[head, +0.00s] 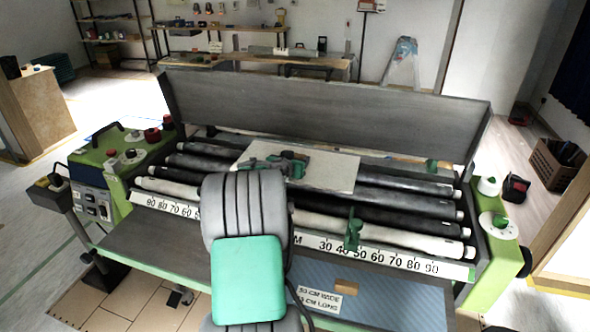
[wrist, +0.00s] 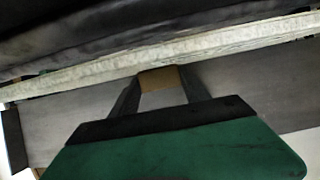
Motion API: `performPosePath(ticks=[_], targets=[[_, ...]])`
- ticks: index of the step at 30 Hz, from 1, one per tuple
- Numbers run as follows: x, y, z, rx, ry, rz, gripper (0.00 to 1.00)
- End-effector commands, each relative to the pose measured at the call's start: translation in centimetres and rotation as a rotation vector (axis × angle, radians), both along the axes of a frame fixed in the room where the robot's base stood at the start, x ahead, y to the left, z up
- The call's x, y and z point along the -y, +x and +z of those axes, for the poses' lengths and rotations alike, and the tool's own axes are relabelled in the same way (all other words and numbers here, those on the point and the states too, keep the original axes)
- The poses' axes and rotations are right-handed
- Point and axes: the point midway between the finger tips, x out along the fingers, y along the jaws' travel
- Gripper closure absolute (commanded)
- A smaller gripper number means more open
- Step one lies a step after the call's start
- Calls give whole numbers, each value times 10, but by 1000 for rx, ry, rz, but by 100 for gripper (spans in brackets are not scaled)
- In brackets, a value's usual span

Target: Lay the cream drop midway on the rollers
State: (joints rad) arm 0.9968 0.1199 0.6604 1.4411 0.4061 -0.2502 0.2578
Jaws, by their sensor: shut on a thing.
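The cream drop (head: 331,172) is a pale flat sheet over the back rollers (head: 405,185) in the head view, near the middle of their length. Its left part is partly covered by my gripper (head: 287,164). In the wrist view the drop (wrist: 235,40) shows as a thin, mottled pale band running across. My gripper (wrist: 160,78) is shut on its near edge, with a small tan patch at the fingertips. I cannot tell whether the drop touches the rollers. My arm hides the middle of the front rollers and scale.
A numbered scale (head: 390,259) runs along the machine's front. A green marker (head: 353,229) stands on it right of my arm. A grey upright panel (head: 330,105) closes the back. Control boxes stand left (head: 125,160) and right (head: 497,228). A blue-grey board (head: 385,305) lies in front.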

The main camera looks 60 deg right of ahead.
Motion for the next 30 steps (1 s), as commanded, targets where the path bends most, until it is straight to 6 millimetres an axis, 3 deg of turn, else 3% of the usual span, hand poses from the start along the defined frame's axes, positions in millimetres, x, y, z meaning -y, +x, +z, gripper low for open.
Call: performPosePath(ticks=[4, 8, 13, 24, 25, 30], targets=[[19, 8, -24, -1, -1, 0, 93], [27, 12, -34, 0, -3, 1, 93], [27, 13, -62, 0, 0, 2, 93], [27, 13, -69, 1, -3, 3, 93], [27, 13, -69, 0, -2, 3, 44], [27, 13, -68, 0, -2, 3, 30]])
